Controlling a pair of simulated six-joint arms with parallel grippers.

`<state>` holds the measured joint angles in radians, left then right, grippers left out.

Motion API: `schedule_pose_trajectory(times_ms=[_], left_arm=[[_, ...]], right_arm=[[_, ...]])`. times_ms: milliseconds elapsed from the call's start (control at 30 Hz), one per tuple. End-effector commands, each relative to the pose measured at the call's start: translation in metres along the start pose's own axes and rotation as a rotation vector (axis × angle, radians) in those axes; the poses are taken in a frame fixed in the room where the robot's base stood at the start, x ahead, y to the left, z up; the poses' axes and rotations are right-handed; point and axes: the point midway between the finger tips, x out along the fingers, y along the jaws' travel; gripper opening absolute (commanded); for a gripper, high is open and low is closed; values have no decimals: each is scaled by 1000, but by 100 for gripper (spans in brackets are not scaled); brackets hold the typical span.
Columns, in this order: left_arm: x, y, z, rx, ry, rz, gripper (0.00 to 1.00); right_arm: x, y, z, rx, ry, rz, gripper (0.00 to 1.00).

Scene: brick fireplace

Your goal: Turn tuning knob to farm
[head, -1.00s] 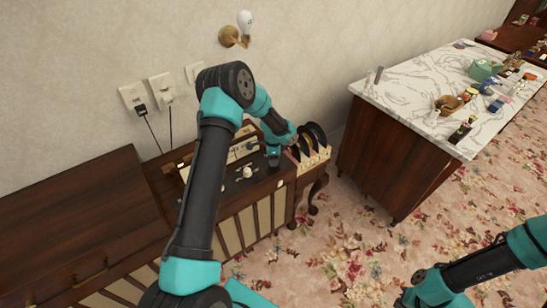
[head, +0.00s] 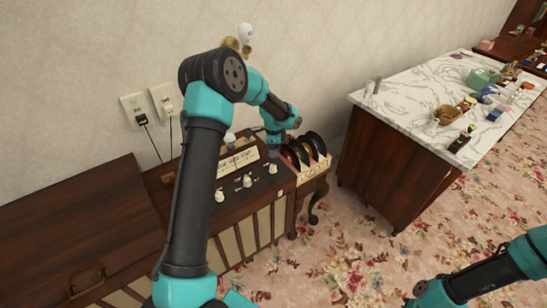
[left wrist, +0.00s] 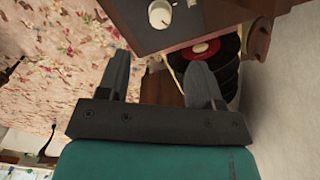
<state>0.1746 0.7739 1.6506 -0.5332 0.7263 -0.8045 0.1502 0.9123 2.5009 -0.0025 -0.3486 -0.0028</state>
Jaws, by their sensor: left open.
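The radio console (head: 245,203) stands against the wall, with a lettered dial plate (head: 238,162) too small to read. In front of the plate are a left white knob (head: 219,195), a middle knob (head: 247,181) and a right knob (head: 272,168). I cannot tell which is the tuning knob. My left gripper (head: 273,150) is just behind the right knob, near the records, and touches no knob that I can see. In the left wrist view its fingers (left wrist: 160,62) are apart and empty, with a white knob (left wrist: 160,14) beyond them. My right gripper is out of view; only part of that arm shows.
Records (head: 305,150) stand in a rack right beside the console. A dark cabinet (head: 70,225) adjoins it on the left. A marble-topped counter (head: 420,100) with small items stands at the right. The carpet (head: 350,230) between is clear.

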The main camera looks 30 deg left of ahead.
Motion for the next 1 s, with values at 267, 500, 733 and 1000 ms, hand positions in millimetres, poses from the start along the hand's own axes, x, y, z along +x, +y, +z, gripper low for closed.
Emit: schedule_pose_trajectory(times_ms=[267,500,733,1000], left_arm=[[-49,0,0,0,0,-2,60],[-62,0,0,0,0,1,60],[-62,0,0,0,0,1,60],[-58,2,-1,-5,4,4,60]], right_arm=[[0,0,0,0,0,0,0],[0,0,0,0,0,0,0],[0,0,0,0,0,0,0],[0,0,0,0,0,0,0]])
